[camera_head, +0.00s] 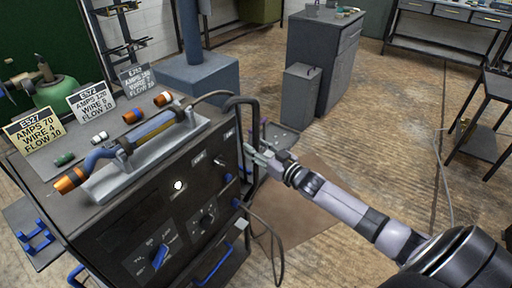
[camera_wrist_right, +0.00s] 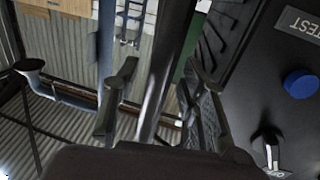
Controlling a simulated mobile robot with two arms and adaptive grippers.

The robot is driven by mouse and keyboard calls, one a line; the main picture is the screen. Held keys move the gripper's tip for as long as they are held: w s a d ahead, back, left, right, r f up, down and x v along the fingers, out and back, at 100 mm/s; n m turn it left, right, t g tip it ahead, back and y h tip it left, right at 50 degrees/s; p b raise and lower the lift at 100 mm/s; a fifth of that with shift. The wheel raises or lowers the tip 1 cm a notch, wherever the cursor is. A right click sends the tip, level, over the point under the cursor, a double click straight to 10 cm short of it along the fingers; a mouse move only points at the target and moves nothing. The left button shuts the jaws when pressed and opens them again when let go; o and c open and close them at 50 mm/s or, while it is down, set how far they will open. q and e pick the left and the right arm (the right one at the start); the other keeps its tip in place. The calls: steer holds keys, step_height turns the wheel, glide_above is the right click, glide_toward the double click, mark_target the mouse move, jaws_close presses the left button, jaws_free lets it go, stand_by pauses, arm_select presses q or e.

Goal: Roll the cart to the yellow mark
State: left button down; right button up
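The cart (camera_head: 190,205) is a dark grey welding machine with knobs, sockets and blue handles, at the left of the head view. A black upright bar handle (camera_head: 256,116) stands at its right end. My right gripper (camera_head: 256,156) is at this bar, its arm coming in from the lower right. In the right wrist view the gripper (camera_wrist_right: 158,88) has its fingers spread, with the dark bar (camera_wrist_right: 165,75) passing between them and gaps visible on both sides. My left gripper is not in view. I see no yellow mark on the visible floor.
A brown mat (camera_head: 309,226) lies on the wooden floor right of the cart. A grey cabinet (camera_head: 324,60) and a blue column base (camera_head: 205,82) stand behind. Dark tables (camera_head: 485,100) stand at the right.

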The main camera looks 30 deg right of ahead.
steer(key=shift+w, duration=0.1)
steer(key=shift+d, duration=0.1)
steer(key=s+d, duration=0.2)
steer(key=s, duration=0.9)
steer(key=shift+s+d, duration=0.15)
steer(key=shift+s, duration=0.25)
